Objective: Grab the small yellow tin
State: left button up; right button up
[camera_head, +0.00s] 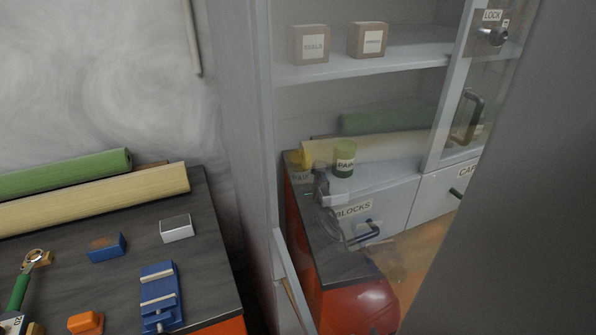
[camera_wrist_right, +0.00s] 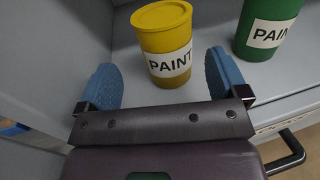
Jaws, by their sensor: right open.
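The small yellow tin (camera_wrist_right: 165,40), labelled PAINT, stands upright on a grey shelf in the right wrist view. My right gripper (camera_wrist_right: 163,82) is open, with one blue fingertip on each side of the tin; a gap shows on both sides at this angle. How deep the tin sits between the fingers is hard to tell. In the head view the yellow tin (camera_head: 300,158) shows faintly through the cabinet's glass, partly hidden by reflections. My right gripper is not clear there. My left gripper is not in view.
A green paint tin (camera_wrist_right: 268,30) stands just right of the yellow one. A cabinet wall (camera_wrist_right: 50,60) is close on the left. A drawer handle (camera_wrist_right: 288,155) juts out below right. Two boxes (camera_head: 310,44) sit on the upper shelf. A dark worktable (camera_head: 85,240) holds rolls and tools.

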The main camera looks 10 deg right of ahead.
jog(key=shift+w+d+r+b, duration=0.1)
jog(key=shift+w+d+b, duration=0.1)
jog(key=shift+w, duration=1.4)
jog(key=shift+w+d+r+b, duration=0.1)
jog(key=shift+w+d, duration=0.1)
jog(key=shift+w, duration=1.4)
jog(key=c, duration=1.2)
